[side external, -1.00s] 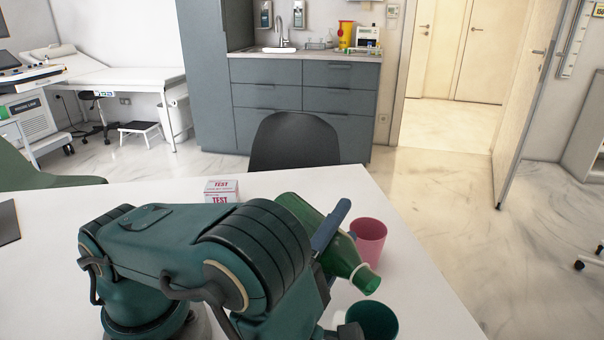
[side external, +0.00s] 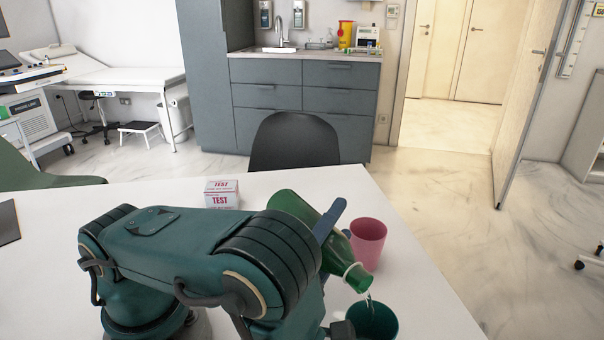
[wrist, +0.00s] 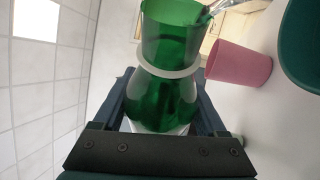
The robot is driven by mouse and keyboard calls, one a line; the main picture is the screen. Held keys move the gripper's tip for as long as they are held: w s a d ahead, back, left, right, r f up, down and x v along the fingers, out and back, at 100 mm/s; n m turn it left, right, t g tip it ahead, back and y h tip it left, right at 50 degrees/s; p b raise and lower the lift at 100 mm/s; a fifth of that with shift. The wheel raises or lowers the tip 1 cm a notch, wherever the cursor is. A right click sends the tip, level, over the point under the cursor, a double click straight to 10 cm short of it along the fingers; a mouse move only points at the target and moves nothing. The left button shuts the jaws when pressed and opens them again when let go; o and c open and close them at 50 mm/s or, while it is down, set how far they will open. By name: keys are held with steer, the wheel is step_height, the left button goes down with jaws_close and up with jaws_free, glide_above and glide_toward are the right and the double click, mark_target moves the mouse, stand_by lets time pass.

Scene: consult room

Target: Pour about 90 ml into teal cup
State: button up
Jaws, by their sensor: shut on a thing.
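A green bottle (side external: 311,232) is held tilted in my gripper (side external: 334,232), its mouth pointing down to the right. A thin clear stream runs from the mouth into the teal cup (side external: 372,320), which stands upright below it at the table's lower right. The level inside the cup cannot be seen. In the wrist view the green bottle (wrist: 165,95) lies between my gripper's fingers (wrist: 165,102), with liquid at its mouth. The teal cup (wrist: 303,50) shows at the right edge there.
A pink cup (side external: 367,243) stands just behind the teal cup, close to the bottle. A white and pink TEST box (side external: 221,194) sits at the back of the white table (side external: 420,285). A dark chair (side external: 294,142) stands behind the table. The table's right part is clear.

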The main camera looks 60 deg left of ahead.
steer(key=shift+f+m+t, duration=0.4)
steer(key=shift+f+m, duration=0.2)
steer(key=shift+m, duration=0.1)
stand_by(1.0)
steer(key=shift+d, duration=0.1)
steer(key=r+n, duration=0.1)
steer(key=r+n+g, duration=0.1)
steer(key=shift+a+n, duration=0.3)
steer(key=shift+r+n+g+y, duration=0.3)
steer(key=shift+r+n+g, duration=0.2)
steer(key=shift+r+n, duration=0.25)
steer(key=shift+a+r+n, duration=0.15)
steer(key=shift+n, duration=0.2)
steer(key=shift+r, duration=0.15)
stand_by(0.6)
